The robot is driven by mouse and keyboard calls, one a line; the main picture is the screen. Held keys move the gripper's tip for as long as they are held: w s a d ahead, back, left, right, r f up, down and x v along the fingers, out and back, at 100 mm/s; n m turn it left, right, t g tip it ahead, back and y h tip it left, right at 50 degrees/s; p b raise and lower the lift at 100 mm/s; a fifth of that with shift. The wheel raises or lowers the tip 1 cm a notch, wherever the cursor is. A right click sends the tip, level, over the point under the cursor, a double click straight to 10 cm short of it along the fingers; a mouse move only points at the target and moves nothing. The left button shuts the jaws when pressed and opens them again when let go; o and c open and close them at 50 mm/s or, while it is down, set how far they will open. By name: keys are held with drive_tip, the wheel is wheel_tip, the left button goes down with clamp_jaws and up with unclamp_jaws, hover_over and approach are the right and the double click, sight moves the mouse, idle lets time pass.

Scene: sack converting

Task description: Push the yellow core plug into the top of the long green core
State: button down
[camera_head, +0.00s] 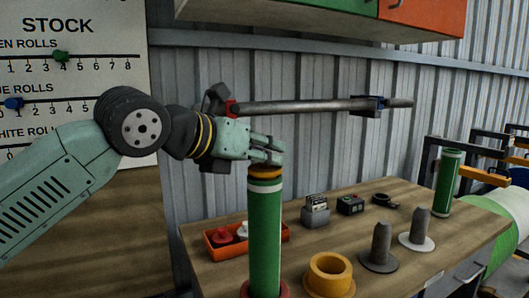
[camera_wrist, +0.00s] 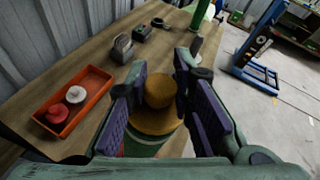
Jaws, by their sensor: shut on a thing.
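The long green core (camera_head: 265,235) stands upright at the front of the bench, its foot in a red base (camera_head: 250,291). It has a pale band near its top. The yellow core plug (camera_head: 266,171) sits level at the core's top end, directly below my gripper (camera_head: 270,156). In the wrist view the plug (camera_wrist: 157,118) shows a round knob and a wider flange, with the green core (camera_wrist: 145,148) below it. My gripper (camera_wrist: 163,100) is shut on the plug's knob, a finger on each side. I cannot tell how deep the plug sits.
An orange tray (camera_head: 221,254) with red and white plugs stands behind the core. A yellow flanged ring (camera_head: 330,275) and grey pegs (camera_head: 380,245) are on the right. Another green core (camera_head: 447,182) stands at the far right. A grey bar (camera_head: 300,106) runs behind my gripper.

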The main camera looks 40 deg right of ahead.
drive_tip(key=c, duration=1.3)
unclamp_jaws()
drive_tip(key=v, duration=1.2)
